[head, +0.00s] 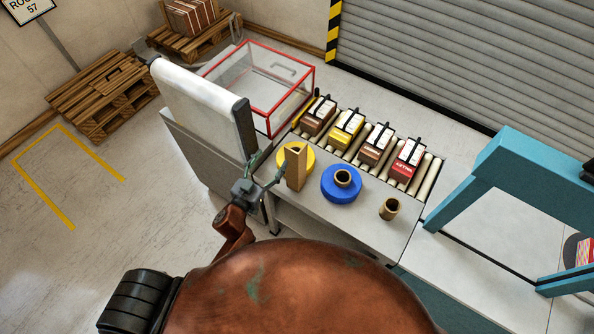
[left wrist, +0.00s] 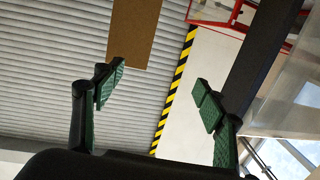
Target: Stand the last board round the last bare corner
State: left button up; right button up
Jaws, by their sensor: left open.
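A brown cardboard angle board (head: 296,168) stands upright on the grey worktop, in front of a yellow roll (head: 290,150). Its folded top edge shows. In the left wrist view a flat brown face of the board (left wrist: 133,35) is beyond the fingertips, cut off by the top edge. My left gripper (head: 268,168) is open and empty, just left of the board and apart from it. Its green fingers (left wrist: 160,95) have nothing between them. A strapped brown carton stack (head: 192,15) with light strips sits on the far pallet; I cannot tell whether a corner is bare. My right gripper is not in view.
A blue roll (head: 341,190) and a small brown tube (head: 389,208) sit right of the board. Several strapped boxes (head: 376,145) line the rollers behind. A red-edged clear bin (head: 262,85) stands at the back. A teal arch (head: 540,165) stands right. Floor at left is free.

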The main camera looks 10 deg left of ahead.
aim_at(291, 154)
pick_arm(q)
jog(key=d+h, duration=0.1)
jog(key=d+m, duration=0.1)
jog(key=d+h, duration=0.1)
jog(key=d, duration=0.1)
jog(key=shift+w+r+h, duration=0.3)
jog(key=x, duration=0.3)
jog(key=f+p+x, duration=0.1)
jog(key=x, duration=0.3)
jog(key=shift+d+f, duration=0.2)
jog(key=shift+c, duration=0.4)
grip_shut()
